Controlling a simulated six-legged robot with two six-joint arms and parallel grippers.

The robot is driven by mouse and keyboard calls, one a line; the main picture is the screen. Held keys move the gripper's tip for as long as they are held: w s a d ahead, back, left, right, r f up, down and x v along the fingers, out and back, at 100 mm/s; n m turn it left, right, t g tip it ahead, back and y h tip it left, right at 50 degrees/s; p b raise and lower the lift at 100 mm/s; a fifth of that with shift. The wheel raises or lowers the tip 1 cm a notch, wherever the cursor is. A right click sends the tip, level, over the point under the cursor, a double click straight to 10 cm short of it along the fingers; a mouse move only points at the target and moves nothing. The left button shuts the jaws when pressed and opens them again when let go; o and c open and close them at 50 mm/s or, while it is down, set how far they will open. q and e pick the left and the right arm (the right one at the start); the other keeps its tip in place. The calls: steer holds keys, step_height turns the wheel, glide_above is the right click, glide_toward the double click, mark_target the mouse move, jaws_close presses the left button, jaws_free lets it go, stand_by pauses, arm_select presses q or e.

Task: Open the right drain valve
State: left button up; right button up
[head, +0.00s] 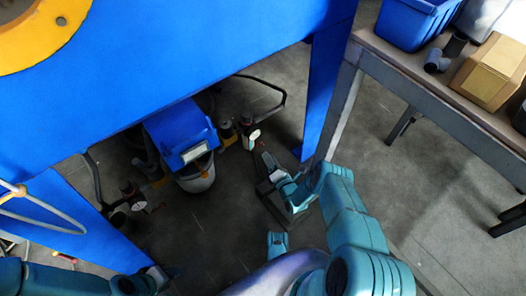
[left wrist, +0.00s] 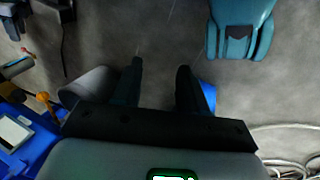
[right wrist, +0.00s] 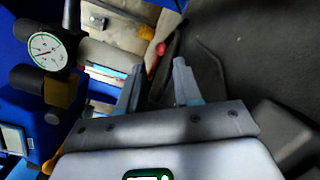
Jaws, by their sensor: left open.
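The right drain valve (head: 246,127) is a dark pipe fitting beside a white dial gauge (head: 254,134), under the blue machine. In the right wrist view the gauge (right wrist: 45,50) is at the upper left, and a red handle (right wrist: 166,54) shows just beyond the fingertips. My right gripper (head: 268,165) is a little right of and below the gauge in the head view. Its fingers (right wrist: 158,68) are apart with nothing visibly held. Whether they touch the handle cannot be told. My left gripper (head: 168,271) is low at the left; its fingers (left wrist: 160,68) are open and empty.
Another fitting with a gauge (head: 140,206) is further left. A blue machine leg (head: 325,85) and a workbench (head: 440,85) stand at the right. The floor (head: 225,235) between my arms is mostly clear.

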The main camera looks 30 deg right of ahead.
arm_select(q)
steer(key=shift+t, duration=0.5)
steer(key=shift+w+a+f+b, duration=0.15)
steer(key=shift+w+f+b, duration=0.5)
steer(key=shift+f, duration=0.2)
steer(key=shift+w+a+f+b, duration=0.1)
steer(key=shift+w+f+b, duration=0.55)
steer(key=shift+f, duration=0.15)
arm_select(e)
steer(key=w, duration=0.6)
steer(key=shift+w+d, duration=0.2)
steer(key=shift+d, duration=0.2)
jaws_close()
